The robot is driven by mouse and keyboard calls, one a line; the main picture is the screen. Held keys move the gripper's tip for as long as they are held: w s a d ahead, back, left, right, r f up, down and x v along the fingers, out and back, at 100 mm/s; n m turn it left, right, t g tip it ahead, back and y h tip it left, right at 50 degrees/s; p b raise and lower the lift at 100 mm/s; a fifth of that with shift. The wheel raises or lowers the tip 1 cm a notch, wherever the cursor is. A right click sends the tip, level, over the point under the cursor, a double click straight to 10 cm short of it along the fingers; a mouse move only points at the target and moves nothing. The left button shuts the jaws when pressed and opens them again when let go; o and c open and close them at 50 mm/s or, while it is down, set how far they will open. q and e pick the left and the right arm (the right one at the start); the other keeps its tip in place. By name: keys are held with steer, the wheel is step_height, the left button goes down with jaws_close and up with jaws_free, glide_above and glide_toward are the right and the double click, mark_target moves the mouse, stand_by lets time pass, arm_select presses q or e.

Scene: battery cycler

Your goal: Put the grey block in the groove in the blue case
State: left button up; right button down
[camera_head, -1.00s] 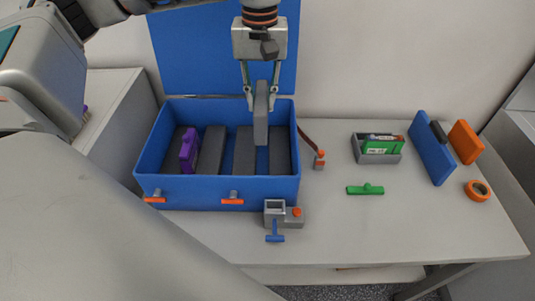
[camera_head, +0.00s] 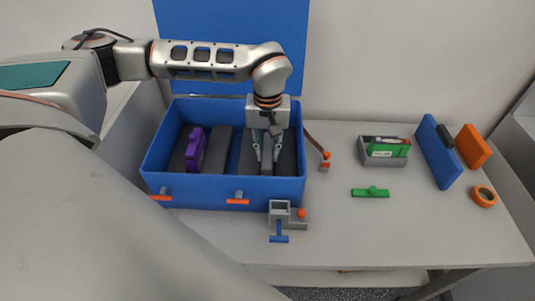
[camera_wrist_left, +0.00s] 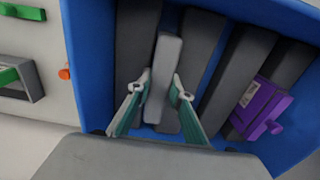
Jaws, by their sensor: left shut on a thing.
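The blue case (camera_head: 210,187) stands open on the table with its lid raised behind. Long dark grey ribs run inside it with grooves between them. My left gripper (camera_head: 267,158) points down into the right part of the case and is shut on the grey block (camera_head: 266,169). In the left wrist view the block (camera_wrist_left: 166,70) is between the two fingers (camera_wrist_left: 163,92), over or in the groove between two ribs, roughly in line with them. I cannot tell how deep it sits. My right gripper is not in view.
A purple piece (camera_head: 195,149) stands in the left part of the case. A grey holder with a blue handle (camera_head: 280,213) stands in front. A grey bin (camera_head: 381,158), a green piece (camera_head: 371,193), a blue panel (camera_head: 436,153) and an orange ring (camera_head: 484,196) are at the right.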

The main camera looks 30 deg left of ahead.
arm_select(q)
steer(key=shift+f, duration=0.8)
steer(key=o, duration=0.8)
steer(key=shift+f, duration=0.15)
step_height(320, 180, up, 12)
steer(key=shift+r, duration=0.2)
